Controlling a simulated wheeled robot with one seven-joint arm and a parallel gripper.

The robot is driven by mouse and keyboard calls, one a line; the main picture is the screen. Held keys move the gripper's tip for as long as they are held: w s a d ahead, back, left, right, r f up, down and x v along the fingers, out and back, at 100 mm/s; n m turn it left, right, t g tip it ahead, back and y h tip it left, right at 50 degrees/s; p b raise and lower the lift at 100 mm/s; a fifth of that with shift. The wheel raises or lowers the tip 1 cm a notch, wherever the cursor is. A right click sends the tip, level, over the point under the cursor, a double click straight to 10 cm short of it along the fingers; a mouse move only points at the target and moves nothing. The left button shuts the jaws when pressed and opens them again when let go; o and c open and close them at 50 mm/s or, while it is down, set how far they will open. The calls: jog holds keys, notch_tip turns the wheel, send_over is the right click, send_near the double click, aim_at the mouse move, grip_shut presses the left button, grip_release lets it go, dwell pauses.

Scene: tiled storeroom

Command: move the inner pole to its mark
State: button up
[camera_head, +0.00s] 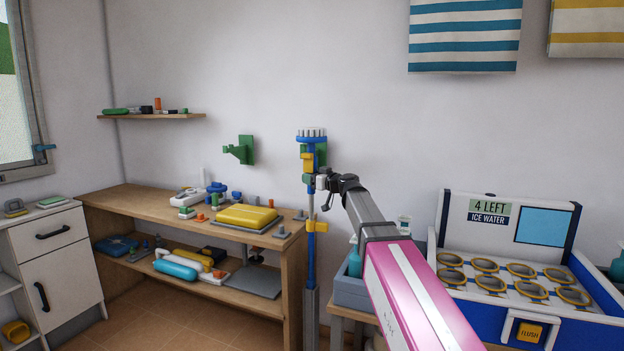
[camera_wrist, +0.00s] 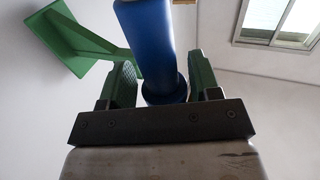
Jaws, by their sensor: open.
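An upright pole stands against the wall with a blue inner pole (camera_head: 311,258) that goes down into a grey outer tube (camera_head: 311,310). A blue head with grey bristles (camera_head: 311,134) tops it. Yellow parts sit on it, one high (camera_head: 308,163) and one lower, the yellow clamp (camera_head: 316,226). My gripper (camera_head: 318,181) is at the upper pole. In the wrist view my open gripper (camera_wrist: 162,82) has green fingers on both sides of the blue inner pole (camera_wrist: 148,40), with gaps visible. I cannot make out the mark.
A green wall bracket (camera_head: 240,150) is left of the pole. A wooden bench (camera_head: 150,207) with tools stands left. A blue-grey bin (camera_head: 352,292) and a white-and-blue cup box (camera_head: 454,235) are right. A shelf (camera_head: 150,117) hangs upper left.

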jog(key=shift+w+a, duration=0.15)
jog(key=c, duration=1)
notch_tip(320, 180, down, 8)
jog(key=shift+f, duration=0.4)
grip_shut()
jog(key=o, duration=1)
grip_release()
jog(key=v, duration=1)
jog(key=shift+s+d, duration=0.3)
